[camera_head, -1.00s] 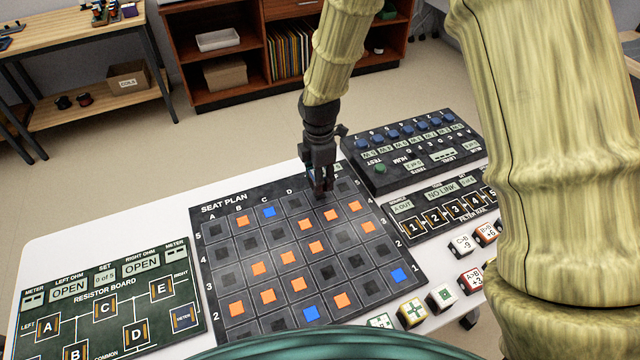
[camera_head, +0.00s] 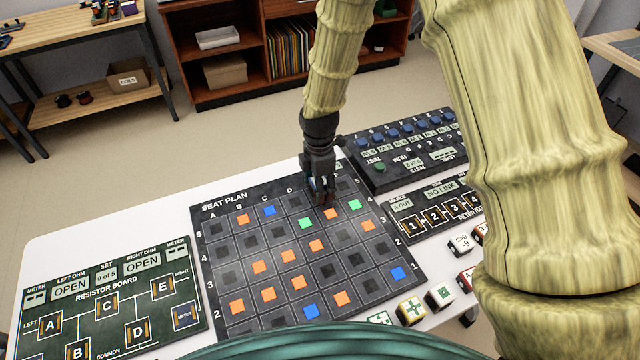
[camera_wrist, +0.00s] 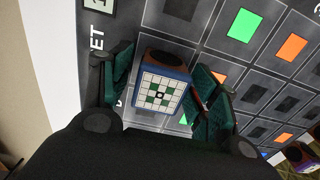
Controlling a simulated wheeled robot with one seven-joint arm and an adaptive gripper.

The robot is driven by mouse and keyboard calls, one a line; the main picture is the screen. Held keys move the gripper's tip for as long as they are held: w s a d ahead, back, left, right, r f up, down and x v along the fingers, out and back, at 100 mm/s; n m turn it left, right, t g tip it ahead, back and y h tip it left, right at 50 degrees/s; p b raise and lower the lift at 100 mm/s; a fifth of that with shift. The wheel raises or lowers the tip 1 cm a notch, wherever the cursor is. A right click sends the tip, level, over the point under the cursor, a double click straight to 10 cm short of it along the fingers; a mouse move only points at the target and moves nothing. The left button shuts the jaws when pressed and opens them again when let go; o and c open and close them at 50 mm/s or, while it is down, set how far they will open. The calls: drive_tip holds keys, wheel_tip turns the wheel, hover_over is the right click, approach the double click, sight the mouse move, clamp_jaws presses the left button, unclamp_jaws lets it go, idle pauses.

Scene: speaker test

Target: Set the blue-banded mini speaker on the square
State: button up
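In the wrist view a small cube with a blue band (camera_wrist: 173,72) stands between the two fingers of my gripper (camera_wrist: 164,88). Its face toward the camera is white with a grid and several green squares; its far side is dark brown. A strip of grey shows by the left finger; the right finger is close to the cube. Whether they touch it cannot be told. In the head view my gripper (camera_head: 321,194) is low over the back of the seat plan board (camera_head: 219,207), right of column D. A bluish patch shows by the fingertips. The tile beneath is hidden.
The board carries orange, blue, dark and green tiles, including a green tile (camera_head: 355,204). Several labelled cubes (camera_head: 440,296) stand at the front right.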

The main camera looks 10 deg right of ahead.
wheel_tip(320, 180, up, 12)
drive_tip(key=b, duration=0.1)
drive_tip(key=shift+r, duration=0.15)
idle(0.6)
